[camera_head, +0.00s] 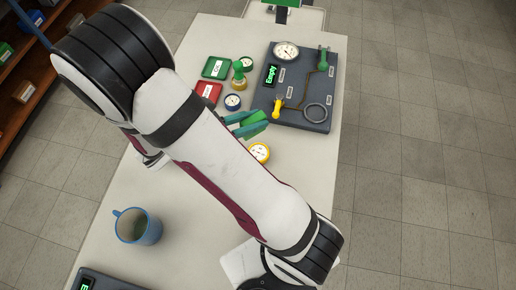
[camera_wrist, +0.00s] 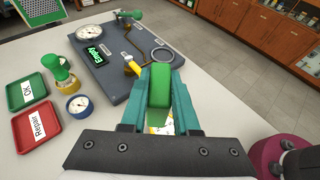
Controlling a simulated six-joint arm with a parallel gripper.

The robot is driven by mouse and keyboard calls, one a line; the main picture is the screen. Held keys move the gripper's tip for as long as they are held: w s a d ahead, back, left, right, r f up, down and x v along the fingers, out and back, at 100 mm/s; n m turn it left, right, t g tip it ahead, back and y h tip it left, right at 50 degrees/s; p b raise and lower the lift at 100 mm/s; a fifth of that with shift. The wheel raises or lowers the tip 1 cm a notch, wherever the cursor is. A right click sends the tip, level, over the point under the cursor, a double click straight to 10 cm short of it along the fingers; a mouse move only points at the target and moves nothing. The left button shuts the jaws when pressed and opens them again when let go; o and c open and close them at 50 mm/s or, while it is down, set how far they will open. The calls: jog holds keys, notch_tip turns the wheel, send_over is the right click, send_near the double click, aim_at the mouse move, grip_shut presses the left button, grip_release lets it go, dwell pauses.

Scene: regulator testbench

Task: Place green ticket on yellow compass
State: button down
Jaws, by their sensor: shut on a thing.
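My gripper (camera_head: 248,124) (camera_wrist: 160,78) has teal fingers and is shut on a green block-like piece, taken as the green ticket (camera_wrist: 159,90). The ticket also shows between the fingertips in the head view (camera_head: 254,117). The yellow compass (camera_head: 259,153) is a small round white dial with a yellow rim, lying on the table just below the fingertips in the head view. In the wrist view, a piece of the yellow compass (camera_wrist: 158,124) shows between the fingers behind the ticket; the rest is hidden. The ticket appears held above the table, apart from the compass.
A dark panel (camera_head: 262,115) with gauge, display and cable stands beyond my gripper. Green (camera_head: 217,68) and red (camera_head: 208,92) trays, a blue dial (camera_head: 232,102) and a green-topped piece on a yellow base (camera_head: 238,70) stand left. A blue mug (camera_head: 138,228) stands nearer.

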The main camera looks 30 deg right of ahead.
jog(key=shift+m+g, duration=0.3)
jog(key=shift+g, duration=0.1)
jog(key=f, duration=0.2)
jog(key=s+f, duration=0.1)
jog(key=f, duration=0.2)
jog(key=s+f, duration=0.1)
jog(key=f, duration=0.1)
jog(key=shift+f, duration=0.3)
jog(key=c, duration=0.7)
grip_release()
jog(key=shift+f, duration=0.1)
jog(key=shift+o, duration=0.2)
